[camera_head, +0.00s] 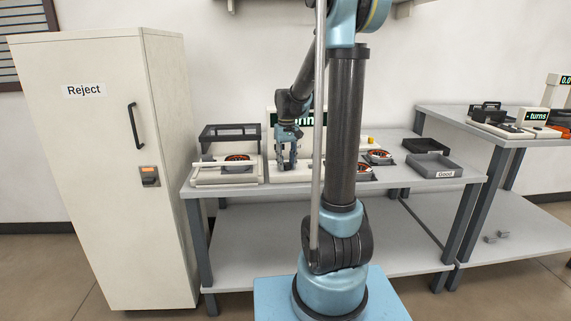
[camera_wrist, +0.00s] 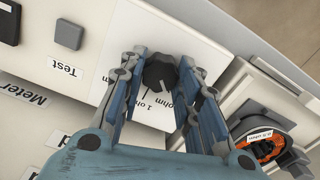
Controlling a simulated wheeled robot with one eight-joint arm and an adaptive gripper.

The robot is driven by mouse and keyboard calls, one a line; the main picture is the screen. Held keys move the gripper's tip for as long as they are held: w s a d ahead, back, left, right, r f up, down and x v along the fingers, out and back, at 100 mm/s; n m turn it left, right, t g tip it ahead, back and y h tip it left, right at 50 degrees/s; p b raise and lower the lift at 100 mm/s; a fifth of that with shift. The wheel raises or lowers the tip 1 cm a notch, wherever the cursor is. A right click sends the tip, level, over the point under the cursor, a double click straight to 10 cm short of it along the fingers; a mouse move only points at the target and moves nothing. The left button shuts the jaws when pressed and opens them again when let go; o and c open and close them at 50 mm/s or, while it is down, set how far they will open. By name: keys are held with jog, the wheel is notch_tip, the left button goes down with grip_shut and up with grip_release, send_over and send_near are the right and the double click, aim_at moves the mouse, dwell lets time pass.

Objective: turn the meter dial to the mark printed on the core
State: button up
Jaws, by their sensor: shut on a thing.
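The dark meter dial (camera_wrist: 159,71) sits on a white panel of the meter (camera_wrist: 118,65) in the wrist view. Ohm marks are printed around it; one reads "1 ohm". My gripper (camera_wrist: 160,75) has its fingers on both sides of the dial and is shut on it. In the head view my gripper (camera_head: 287,162) reaches down to the meter, whose display (camera_head: 317,117) is partly hidden behind my arm. An orange-and-black core (camera_wrist: 262,142) rests in a fixture at the right of the wrist view, with a small white label too small to read. It also shows in the head view (camera_head: 238,158).
A grey "Test" button (camera_wrist: 69,34) is beside the dial. More cores (camera_head: 377,155) lie right of my arm, near a "Good" tray (camera_head: 437,172). The white "Reject" cabinet (camera_head: 105,190) stands at left. A second table (camera_head: 500,125) holds a "turns" device.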

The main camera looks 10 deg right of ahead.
aim_at(287, 163)
jog(key=shift+w, duration=0.15)
jog(key=o, duration=1.1)
jog(key=shift+c, duration=0.2)
notch_tip(287, 163, up, 12)
jog(key=shift+f, duration=0.1)
jog(key=s+d+f, duration=0.1)
jog(key=s+f, duration=0.4)
jog(key=s, duration=0.5)
jog(key=s+d+f+m+t, duration=0.1)
jog(key=s+d+f, duration=0.1)
jog(key=s+f, duration=0.4)
jog(key=s+d+f+m+t, duration=0.1)
jog(key=s+f, duration=0.4)
jog(key=s, duration=0.9)
jog(key=shift+s+d+f, duration=0.3)
jog(key=shift+s+d, duration=0.1)
jog(key=shift+d, duration=0.1)
